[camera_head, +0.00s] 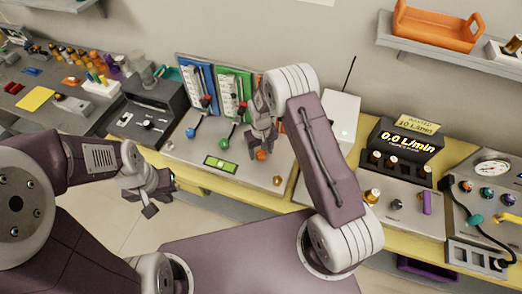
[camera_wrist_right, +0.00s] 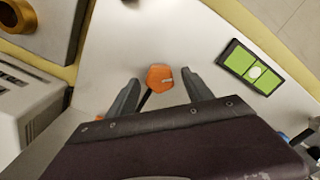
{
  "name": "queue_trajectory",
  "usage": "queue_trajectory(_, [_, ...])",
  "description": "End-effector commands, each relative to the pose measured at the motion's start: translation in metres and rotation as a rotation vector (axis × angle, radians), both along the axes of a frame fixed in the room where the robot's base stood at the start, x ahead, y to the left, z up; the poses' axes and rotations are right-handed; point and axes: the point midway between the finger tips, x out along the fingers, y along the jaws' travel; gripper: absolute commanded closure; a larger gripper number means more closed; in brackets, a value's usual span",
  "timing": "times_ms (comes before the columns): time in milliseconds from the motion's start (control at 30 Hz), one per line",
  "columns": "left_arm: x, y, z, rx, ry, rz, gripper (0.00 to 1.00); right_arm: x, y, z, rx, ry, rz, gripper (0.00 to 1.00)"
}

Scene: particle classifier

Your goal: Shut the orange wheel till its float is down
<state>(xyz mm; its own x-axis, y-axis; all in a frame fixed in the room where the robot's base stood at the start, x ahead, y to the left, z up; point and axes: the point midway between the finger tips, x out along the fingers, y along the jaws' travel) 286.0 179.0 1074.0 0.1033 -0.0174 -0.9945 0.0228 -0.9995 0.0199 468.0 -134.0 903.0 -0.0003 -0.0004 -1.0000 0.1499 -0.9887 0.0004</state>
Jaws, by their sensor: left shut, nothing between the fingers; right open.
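The orange wheel (camera_head: 262,155) is on the pale panel of the bench, below the right gripper. In the right wrist view the orange wheel (camera_wrist_right: 160,77) shows between the two fingertips. My right gripper (camera_head: 262,146) is open with its fingers on either side of the wheel; I cannot tell whether they touch it. It also shows in the right wrist view (camera_wrist_right: 160,84). The orange wheel's float is not visible; my right arm covers that part of the panel. My left gripper (camera_head: 149,209) is shut and empty, low in front of the bench.
A blue flow panel (camera_head: 197,86) and a green flow panel (camera_head: 233,90) stand behind a blue wheel (camera_head: 191,132) and a green wheel (camera_head: 223,143). A green level (camera_head: 220,163) lies nearby. A display (camera_head: 405,140) reads 0.0 L/min.

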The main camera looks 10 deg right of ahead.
Motion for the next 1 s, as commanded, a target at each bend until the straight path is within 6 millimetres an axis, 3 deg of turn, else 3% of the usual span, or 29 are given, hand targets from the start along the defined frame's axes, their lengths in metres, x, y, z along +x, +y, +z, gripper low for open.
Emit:
queue_trajectory(67, [0.0000, 0.0000, -0.0002, 0.000, 0.000, 0.000, 1.00, 0.0001, 0.0000, 0.0001, 0.000, 0.000, 0.000, 0.41])
queue_trajectory(200, [0.0000, 0.0000, -0.0002, 0.000, 0.000, 0.000, 1.00, 0.0001, 0.0000, 0.0003, 0.000, 0.000, 0.000, 0.80])
queue_trajectory(267, [0.0000, 0.0000, -0.0002, 0.000, 0.000, 0.000, 1.00, 0.0000, 0.0001, 0.0003, 0.000, 0.000, 0.000, 0.96])
queue_trajectory(300, [0.0000, 0.0000, -0.0002, 0.000, 0.000, 0.000, 1.00, 0.0000, 0.0001, 0.0004, 0.000, 0.000, 0.000, 1.00])
queue_trajectory(667, [0.0000, 0.0001, -0.0024, 0.000, 0.000, 0.000, 1.00, -0.0003, 0.0000, 0.0001, 0.000, 0.001, -0.069, 1.00])
queue_trajectory(1000, [0.0000, 0.0000, -0.0089, 0.000, 0.000, 0.000, 1.00, 0.0002, -0.0001, 0.0001, 0.000, 0.000, -0.340, 1.00])
